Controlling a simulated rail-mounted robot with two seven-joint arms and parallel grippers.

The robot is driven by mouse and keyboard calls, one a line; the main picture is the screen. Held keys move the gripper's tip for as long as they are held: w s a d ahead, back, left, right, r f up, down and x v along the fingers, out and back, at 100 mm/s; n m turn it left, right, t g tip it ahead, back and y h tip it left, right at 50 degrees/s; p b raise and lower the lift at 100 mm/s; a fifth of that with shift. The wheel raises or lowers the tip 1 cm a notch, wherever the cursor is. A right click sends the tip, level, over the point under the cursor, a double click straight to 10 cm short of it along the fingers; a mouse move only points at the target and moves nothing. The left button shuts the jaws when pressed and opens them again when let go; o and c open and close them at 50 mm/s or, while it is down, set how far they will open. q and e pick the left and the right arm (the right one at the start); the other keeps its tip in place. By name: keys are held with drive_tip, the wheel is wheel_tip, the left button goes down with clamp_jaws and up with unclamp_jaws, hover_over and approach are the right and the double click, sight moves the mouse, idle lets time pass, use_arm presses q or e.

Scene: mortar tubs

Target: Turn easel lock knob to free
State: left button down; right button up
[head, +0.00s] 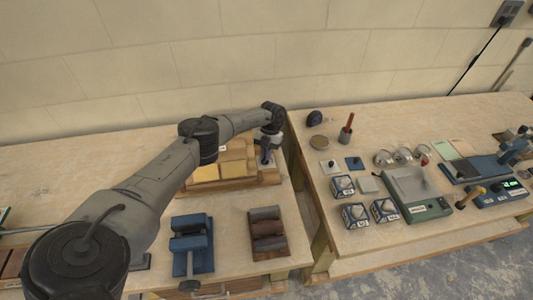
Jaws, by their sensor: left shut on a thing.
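My left arm reaches in from the left, and its gripper (265,156) points down at the right end of the wooden easel (268,180) at the back of the left bench. The easel is a low wooden stand with yellowish panels (206,173) on it. The gripper is shut on the easel lock knob, which is small and largely hidden by the fingers. I cannot make out which way the knob is turned. My forearm covers the left part of the easel. My right gripper is not in view.
A blue vise (191,245) and a wooden rack (267,233) with dark rolls stand in front of the easel. A gap separates the benches. The right bench holds several blue-white cubes (343,187), a scale (417,190) and tins. The wall is close behind.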

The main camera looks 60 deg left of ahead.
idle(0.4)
use_arm(q)
drive_tip(key=c, duration=1.2)
unclamp_jaws()
drive_tip(key=shift+r, duration=0.1)
drive_tip(key=b+v, duration=0.1)
drive_tip(key=v, duration=1.2)
drive_tip(key=shift+w+a+r+b, duration=0.15)
drive_tip(key=shift+r+b, duration=0.1)
drive_tip(key=shift+b, duration=0.05)
